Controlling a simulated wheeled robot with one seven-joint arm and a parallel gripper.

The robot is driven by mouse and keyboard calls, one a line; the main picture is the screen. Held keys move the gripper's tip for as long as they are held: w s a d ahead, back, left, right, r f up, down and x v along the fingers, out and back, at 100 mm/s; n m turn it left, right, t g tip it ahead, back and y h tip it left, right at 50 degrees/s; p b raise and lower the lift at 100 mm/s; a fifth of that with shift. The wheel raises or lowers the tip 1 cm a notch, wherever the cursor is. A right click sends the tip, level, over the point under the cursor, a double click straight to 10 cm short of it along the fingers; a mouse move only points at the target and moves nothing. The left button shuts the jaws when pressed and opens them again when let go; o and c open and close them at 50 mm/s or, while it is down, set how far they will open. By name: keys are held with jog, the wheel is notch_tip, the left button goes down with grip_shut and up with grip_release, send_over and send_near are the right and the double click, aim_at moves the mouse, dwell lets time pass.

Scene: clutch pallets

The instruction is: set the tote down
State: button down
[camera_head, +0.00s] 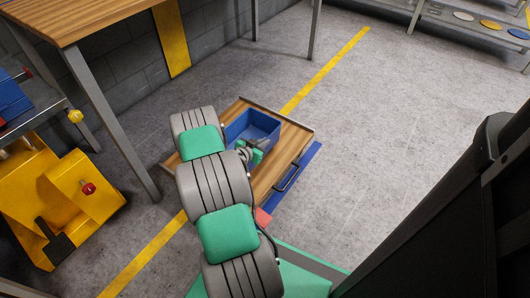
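The blue open-topped tote (262,124) is at the middle of the view and looks empty. It is over or on a low wooden platform (296,140); I cannot tell whether its base touches the wood. My gripper (253,154) is at the tote's near wall, and my grey and green arm hides part of the tote's left and near sides. The fingers are small and partly hidden, so I cannot see whether they are closed on the wall.
The platform has a black handle (287,178) and a blue strip (303,168) along its right side. A wooden table (70,17) stands at upper left, with a yellow machine (60,190) below. A metal shelf (470,25) stands at upper right. The floor to the right is clear.

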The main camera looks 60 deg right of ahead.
jog(key=shift+d+f, duration=0.4)
jog(key=shift+f, duration=0.05)
jog(key=shift+d+f+b, duration=0.2)
jog(key=shift+f+b, duration=0.4)
jog(key=shift+f, duration=0.35)
jog(key=shift+d+f+b, duration=0.2)
jog(key=shift+f+b, duration=0.4)
jog(key=shift+f, duration=0.45)
jog(key=c, duration=1.6)
grip_release()
jog(key=shift+s, duration=0.1)
jog(key=shift+c, duration=0.2)
